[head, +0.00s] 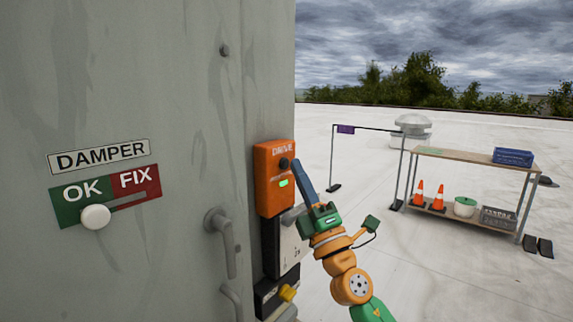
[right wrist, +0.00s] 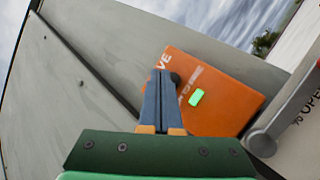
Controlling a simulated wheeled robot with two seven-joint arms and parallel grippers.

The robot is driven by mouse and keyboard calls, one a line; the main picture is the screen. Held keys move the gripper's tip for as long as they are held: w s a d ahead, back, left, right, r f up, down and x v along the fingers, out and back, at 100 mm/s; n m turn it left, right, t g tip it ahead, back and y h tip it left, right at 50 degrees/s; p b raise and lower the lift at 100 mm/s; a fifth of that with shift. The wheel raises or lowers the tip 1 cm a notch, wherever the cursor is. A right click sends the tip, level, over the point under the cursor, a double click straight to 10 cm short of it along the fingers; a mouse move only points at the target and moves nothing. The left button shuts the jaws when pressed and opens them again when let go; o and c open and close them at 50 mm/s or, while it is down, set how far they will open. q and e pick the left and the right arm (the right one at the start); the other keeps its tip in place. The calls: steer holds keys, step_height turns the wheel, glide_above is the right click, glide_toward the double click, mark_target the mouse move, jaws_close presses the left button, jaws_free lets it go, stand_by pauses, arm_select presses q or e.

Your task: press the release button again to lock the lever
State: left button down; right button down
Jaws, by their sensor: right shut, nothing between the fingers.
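The orange drive box (head: 268,190) is on the side of the grey cabinet, with a green indicator light (head: 283,183). Its dark round button (head: 284,163) sits just left of my right gripper's (head: 297,162) fingertips. In the right wrist view, the shut, empty fingers (right wrist: 161,73) point at the orange box (right wrist: 225,95), with the dark button (right wrist: 175,77) right beside the tips. I cannot tell whether they touch it. A grey lever (right wrist: 272,135) shows at the lower right of the wrist view; my gripper partly hides it in the head view. My left gripper is not in view.
The cabinet front carries a DAMPER label (head: 100,155), an OK/FIX plate with a white knob (head: 95,217) at OK, and a grey handle (head: 222,240). Below the box is a yellow knob (head: 287,293). A shelf (head: 470,158) with cones stands away at right; open roof lies between.

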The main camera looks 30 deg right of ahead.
steer(key=shift+w, duration=0.1)
steer(key=shift+w+a, duration=0.2)
steer(key=shift+w, duration=0.25)
stand_by(0.4)
steer(key=shift+s+d, duration=0.15)
steer(key=shift+s, duration=0.4)
steer(key=s+d, duration=0.2)
steer(key=s, duration=0.3)
steer(key=shift+s+d, duration=0.15)
steer(key=shift+s, duration=0.2)
steer(key=shift+w, duration=0.1)
